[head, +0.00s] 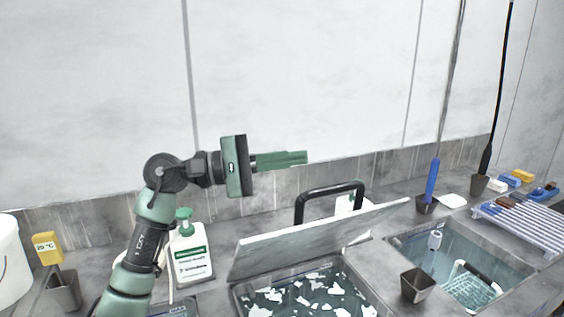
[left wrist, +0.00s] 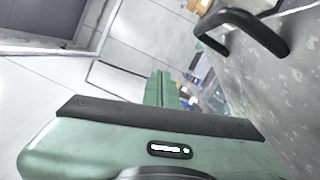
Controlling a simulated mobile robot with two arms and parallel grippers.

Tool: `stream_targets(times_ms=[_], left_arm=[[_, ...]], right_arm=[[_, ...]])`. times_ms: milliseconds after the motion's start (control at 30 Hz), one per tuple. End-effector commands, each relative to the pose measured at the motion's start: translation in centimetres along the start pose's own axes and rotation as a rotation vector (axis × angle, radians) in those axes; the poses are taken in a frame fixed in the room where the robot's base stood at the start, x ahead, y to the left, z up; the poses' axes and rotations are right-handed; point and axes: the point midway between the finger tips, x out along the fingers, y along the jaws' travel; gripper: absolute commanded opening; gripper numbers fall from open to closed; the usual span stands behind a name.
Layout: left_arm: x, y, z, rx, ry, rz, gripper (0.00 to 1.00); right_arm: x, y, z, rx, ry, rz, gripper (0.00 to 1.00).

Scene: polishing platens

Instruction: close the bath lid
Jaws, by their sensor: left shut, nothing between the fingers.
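The bath lid (head: 310,238) is a grey panel standing open, tilted up over the back of the bath (head: 241,294). Its black bar handle (head: 330,189) shows above the lid's upper edge. The bath holds dark liquid with white flakes floating in it. My left gripper (head: 305,157) is shut and empty, pointing right, above the lid and apart from the handle. In the left wrist view the shut fingers (left wrist: 160,88) point away, with the handle (left wrist: 242,26) and the grey lid face (left wrist: 262,85) to their right. My right gripper is out of view.
A white bottle with a green pump (head: 190,250) stands left of the bath. To the right are a grey cup (head: 417,285), a second basin (head: 405,243) with a rack inside, and a striped drainer (head: 525,229). The wall is close behind.

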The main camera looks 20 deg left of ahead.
Motion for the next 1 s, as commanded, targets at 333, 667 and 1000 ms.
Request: stream_targets(times_ms=[333, 667, 1000], left_arm=[[0.0, 0.0, 0.0, -0.001, 0.000, 0.000, 0.00], [0.3, 3.7, 1.0, 0.006, 0.000, 0.002, 0.00], [1.0, 11.6, 3.3, 0.004, 0.001, 0.001, 0.00]], right_arm=[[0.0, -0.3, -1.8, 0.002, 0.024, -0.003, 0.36], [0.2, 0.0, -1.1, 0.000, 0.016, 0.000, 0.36], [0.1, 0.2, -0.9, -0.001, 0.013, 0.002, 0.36]])
